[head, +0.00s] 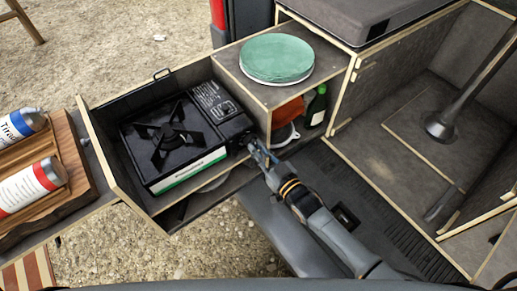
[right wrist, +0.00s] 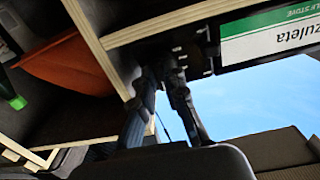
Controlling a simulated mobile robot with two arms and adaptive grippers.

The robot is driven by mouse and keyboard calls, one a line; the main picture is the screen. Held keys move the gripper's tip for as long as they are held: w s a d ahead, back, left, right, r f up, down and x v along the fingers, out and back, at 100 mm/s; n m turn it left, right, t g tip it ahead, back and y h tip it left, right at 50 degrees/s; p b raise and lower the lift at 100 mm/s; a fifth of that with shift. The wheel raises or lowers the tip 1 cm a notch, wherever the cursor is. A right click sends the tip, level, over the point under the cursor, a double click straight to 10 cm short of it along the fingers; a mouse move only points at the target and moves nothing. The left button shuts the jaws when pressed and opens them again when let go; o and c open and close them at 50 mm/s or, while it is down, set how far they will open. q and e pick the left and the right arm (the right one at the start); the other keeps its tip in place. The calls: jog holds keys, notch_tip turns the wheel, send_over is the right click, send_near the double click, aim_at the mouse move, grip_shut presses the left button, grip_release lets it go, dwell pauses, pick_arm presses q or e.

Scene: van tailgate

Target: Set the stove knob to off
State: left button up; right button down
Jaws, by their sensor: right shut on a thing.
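The black camping stove (head: 170,170) sits in the open wooden drawer in the head view, with a burner grate on top and a white and green label on its front. My right gripper (head: 257,153) reaches the stove's right front end, where the dark knob is. It is shut on the knob, which the fingers mostly hide. In the right wrist view, the fingers (right wrist: 166,75) close in at the dark end of the stove, beside its label (right wrist: 270,33). I cannot read the knob's angle. My left gripper is not in view.
A wooden shelf with green plates (head: 277,58) stands behind the stove's right side. Below it are an orange cloth (head: 288,112) and a green bottle (head: 316,106). Cans (head: 30,187) lie on a wooden board at the left. Gravel ground shows below the drawer.

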jog(key=shift+f, duration=0.1)
jog(key=c, duration=1.4)
grip_release()
jog(key=v, duration=1.2)
jog(key=shift+s, duration=0.1)
